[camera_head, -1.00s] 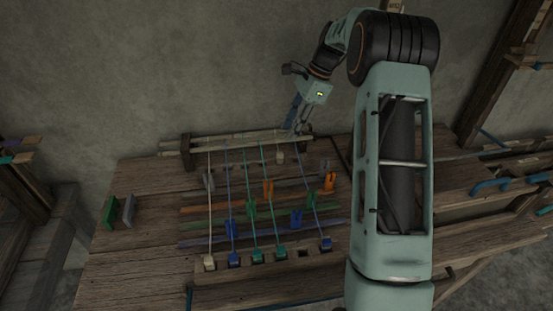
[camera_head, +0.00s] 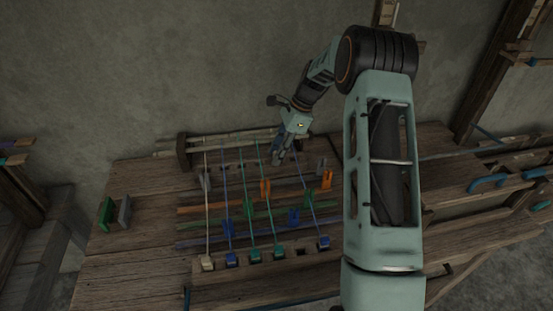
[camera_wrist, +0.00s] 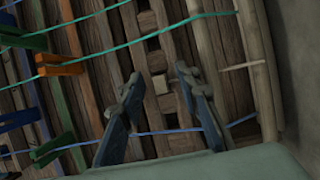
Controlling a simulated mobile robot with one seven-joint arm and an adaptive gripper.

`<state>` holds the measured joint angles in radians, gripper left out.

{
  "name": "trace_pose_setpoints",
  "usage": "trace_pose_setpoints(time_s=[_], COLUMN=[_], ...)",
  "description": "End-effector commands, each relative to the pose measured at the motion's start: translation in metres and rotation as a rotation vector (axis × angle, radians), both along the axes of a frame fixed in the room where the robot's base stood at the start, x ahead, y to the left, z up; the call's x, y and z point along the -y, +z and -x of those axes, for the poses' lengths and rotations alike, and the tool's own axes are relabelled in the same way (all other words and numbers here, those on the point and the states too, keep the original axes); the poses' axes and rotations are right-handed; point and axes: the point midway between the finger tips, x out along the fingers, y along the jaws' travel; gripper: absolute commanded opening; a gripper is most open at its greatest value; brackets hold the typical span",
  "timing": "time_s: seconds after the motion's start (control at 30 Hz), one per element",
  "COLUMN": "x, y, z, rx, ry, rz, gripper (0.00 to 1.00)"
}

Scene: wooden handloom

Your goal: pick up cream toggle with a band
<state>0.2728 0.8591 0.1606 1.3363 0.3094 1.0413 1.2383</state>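In the wrist view a small cream toggle (camera_wrist: 160,85) lies on the slatted wood between the fingertips of my gripper (camera_wrist: 158,79). A cream band (camera_wrist: 240,66) runs from near it, behind the right finger, to the pale bar at the right. The fingers are apart and I see no contact with the toggle. In the head view my gripper (camera_head: 282,158) points down just in front of the rear bar and hides this toggle. Another cream toggle (camera_head: 207,263) sits at the front left, with its cream band stretched to the back.
Blue and teal bands stretch across the loom to toggles in the front block (camera_head: 290,264). Orange clips (camera_head: 265,188), blue clips (camera_head: 294,217) and green clips (camera_head: 250,211) stand near the bands. Green and grey pieces (camera_head: 124,210) stand at the left, with bare tabletop around them.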

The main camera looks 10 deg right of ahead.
Motion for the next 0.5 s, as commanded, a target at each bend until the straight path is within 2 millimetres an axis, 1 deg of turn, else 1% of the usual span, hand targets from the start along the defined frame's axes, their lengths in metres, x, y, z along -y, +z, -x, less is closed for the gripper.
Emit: trace_pose_setpoints(time_s=[0.23,0.27,0.5], x=[-0.0009,-0.0009,-0.0008], y=[-0.0019,-0.0019,-0.0016], z=[-0.0004,-0.0004,-0.0004], rx=[0.001,0.001,0.001], ry=[0.000,0.000,0.000], rz=[0.000,0.000,0.000], gripper=[0.30,0.28,0.02])
